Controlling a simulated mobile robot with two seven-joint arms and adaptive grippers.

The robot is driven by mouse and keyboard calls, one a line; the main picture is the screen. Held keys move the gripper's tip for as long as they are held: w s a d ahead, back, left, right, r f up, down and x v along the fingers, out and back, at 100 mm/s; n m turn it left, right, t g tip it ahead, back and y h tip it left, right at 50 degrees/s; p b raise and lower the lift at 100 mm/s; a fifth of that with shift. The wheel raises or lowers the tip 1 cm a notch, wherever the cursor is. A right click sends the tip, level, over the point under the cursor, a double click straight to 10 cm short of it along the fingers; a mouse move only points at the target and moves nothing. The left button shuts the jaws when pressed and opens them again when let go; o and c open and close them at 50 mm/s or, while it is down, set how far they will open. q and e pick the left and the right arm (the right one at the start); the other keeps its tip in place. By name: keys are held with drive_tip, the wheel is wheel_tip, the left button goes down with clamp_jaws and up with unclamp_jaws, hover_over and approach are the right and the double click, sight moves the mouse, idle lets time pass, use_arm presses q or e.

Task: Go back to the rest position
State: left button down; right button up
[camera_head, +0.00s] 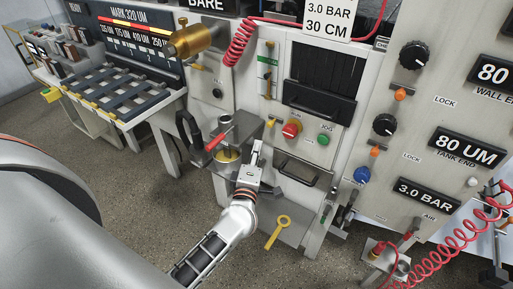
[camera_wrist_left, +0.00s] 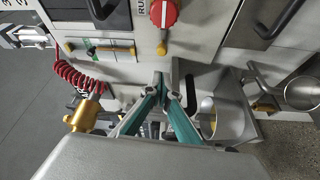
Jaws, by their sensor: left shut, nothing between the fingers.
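My left gripper (camera_head: 257,148) is shut and empty in the head view, in front of the coating machine's panel. It is just right of a small shelf that holds a metal cup with a yellowish inside (camera_head: 228,155) and a red-handled part (camera_head: 219,139). In the left wrist view the two green-padded fingers of my left gripper (camera_wrist_left: 162,80) meet at their tips with nothing between them. The metal cup (camera_wrist_left: 228,122) shows to their right there. My right gripper is in neither view.
The machine panel has a red knob (camera_head: 291,128), a green button (camera_head: 323,139) and a drawer handle (camera_head: 297,172) close to my left gripper. A brass cylinder (camera_head: 193,40) and red coiled hose (camera_head: 238,45) are above. A yellow ring tool (camera_head: 277,232) is below. Open floor lies at lower left.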

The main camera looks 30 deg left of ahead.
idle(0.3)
use_arm(q)
drive_tip(key=s+d+f+m+g+h, duration=0.1)
drive_tip(key=s+d+f+m+h, duration=0.9)
drive_tip(key=m, duration=0.6)
drive_tip(key=s+f+m+g+y, duration=0.1)
drive_tip(key=s+f+m+g, duration=0.4)
drive_tip(key=s+f+m, duration=0.3)
drive_tip(key=s+f, duration=0.3)
drive_tip(key=s, duration=0.2)
drive_tip(key=shift+s+a+g+y, duration=0.3)
drive_tip(key=shift+a, duration=0.05)
